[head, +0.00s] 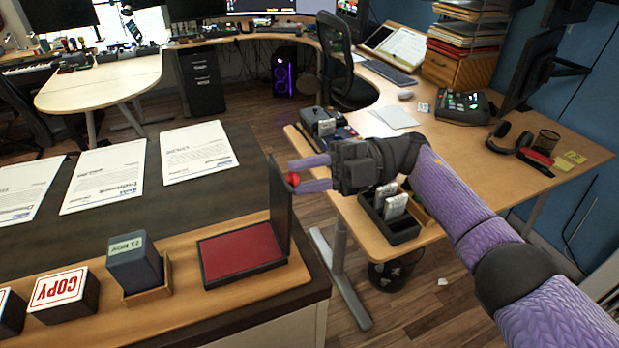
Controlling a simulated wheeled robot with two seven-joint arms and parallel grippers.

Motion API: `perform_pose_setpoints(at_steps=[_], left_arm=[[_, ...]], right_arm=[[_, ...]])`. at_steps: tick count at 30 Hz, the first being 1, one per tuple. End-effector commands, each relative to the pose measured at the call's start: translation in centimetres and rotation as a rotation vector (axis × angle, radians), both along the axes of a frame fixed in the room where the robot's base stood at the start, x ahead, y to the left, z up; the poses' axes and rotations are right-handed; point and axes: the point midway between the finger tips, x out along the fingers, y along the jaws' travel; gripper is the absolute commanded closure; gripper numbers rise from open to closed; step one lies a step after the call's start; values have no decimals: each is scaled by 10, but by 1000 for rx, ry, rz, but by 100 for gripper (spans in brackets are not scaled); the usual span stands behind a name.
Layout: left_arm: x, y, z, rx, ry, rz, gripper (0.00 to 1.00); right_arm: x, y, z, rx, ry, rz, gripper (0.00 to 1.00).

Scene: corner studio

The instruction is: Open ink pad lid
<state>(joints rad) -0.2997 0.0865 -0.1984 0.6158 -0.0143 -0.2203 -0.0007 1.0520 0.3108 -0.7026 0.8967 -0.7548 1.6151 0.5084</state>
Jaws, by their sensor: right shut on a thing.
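The ink pad (240,252) sits at the right end of the wooden strip on the near counter, its red pad showing. Its dark lid (280,212) stands about upright along the pad's right side. A red knob (292,179) is on the lid's outer face. My right gripper (303,174) reaches in from the right and is shut on this knob, with one finger above and one below. My left gripper is not in view.
A dark dater stamp (134,265) in a wooden holder and a COPY stamp (63,295) stand left of the pad. Several paper sheets (197,150) lie behind. A wooden desk (455,160) with a black tray (392,222) is beyond the counter's right edge.

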Motion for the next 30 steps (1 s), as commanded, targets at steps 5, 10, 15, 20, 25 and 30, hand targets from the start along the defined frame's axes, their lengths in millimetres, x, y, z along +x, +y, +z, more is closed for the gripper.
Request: perform_pose_setpoints(at_steps=[5, 10, 15, 20, 25, 30], left_arm=[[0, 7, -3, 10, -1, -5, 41], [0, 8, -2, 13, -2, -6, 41], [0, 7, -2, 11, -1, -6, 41], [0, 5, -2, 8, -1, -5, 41], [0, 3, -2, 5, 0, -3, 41], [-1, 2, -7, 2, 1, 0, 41]], right_arm=[[0, 0, -1, 16, 6, -1, 100], [0, 0, -1, 18, 7, 0, 100], [0, 0, -1, 17, 6, 0, 100], [0, 0, -1, 17, 6, 0, 41], [0, 0, -1, 17, 6, 0, 36], [3, -6, -3, 16, 7, -3, 36]])
